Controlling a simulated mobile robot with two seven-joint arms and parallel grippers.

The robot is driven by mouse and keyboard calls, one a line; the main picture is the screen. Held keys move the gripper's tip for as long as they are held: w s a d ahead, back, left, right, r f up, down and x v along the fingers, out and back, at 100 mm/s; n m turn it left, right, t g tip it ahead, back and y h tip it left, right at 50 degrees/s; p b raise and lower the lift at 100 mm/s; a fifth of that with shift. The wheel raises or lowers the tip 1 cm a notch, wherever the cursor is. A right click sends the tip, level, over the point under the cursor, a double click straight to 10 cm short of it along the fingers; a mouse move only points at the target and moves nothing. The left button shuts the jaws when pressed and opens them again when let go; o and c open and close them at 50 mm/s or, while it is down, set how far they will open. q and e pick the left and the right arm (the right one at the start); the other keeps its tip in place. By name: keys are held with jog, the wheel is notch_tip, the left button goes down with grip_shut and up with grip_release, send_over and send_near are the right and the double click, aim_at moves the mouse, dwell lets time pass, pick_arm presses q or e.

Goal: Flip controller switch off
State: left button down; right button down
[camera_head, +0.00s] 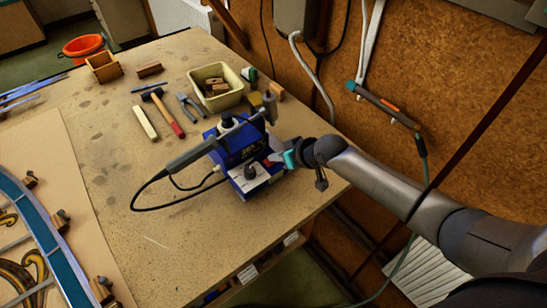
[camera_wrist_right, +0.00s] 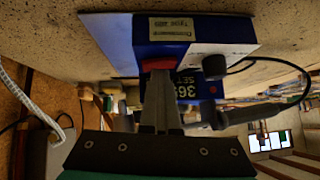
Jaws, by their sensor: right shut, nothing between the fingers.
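The blue controller (camera_head: 250,185) stands on the workbench near its right edge, with a display on its face. My right gripper is shut and empty. My left gripper is not in view.
A soldering iron (camera_head: 190,154) rests by the controller, its black cable looping over the bench (camera_head: 100,165). A pale bin (camera_head: 233,97), a hammer (camera_head: 160,108) and pliers (camera_head: 190,107) lie behind. The leaded panel (camera_head: 50,235) is at left.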

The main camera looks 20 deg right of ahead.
aim_at(276, 165)
jog(key=shift+d, duration=0.25)
jog(key=shift+w+r+p, duration=0.1)
jog(key=shift+r+p, duration=0.4)
jog(key=shift+p, duration=0.05)
jog(key=r+p, duration=0.3)
jog(key=shift+a+r+p, duration=0.2)
jog(key=shift+a+p, duration=0.05)
jog(key=shift+p, duration=0.1)
jog(key=s+a+v, duration=0.1)
jog(key=v, duration=0.8)
jog(key=shift+s+r+p, duration=0.15)
jog(key=shift+s+p, duration=0.1)
jog(key=shift+p, duration=0.2)
jog(key=shift+a, duration=0.1)
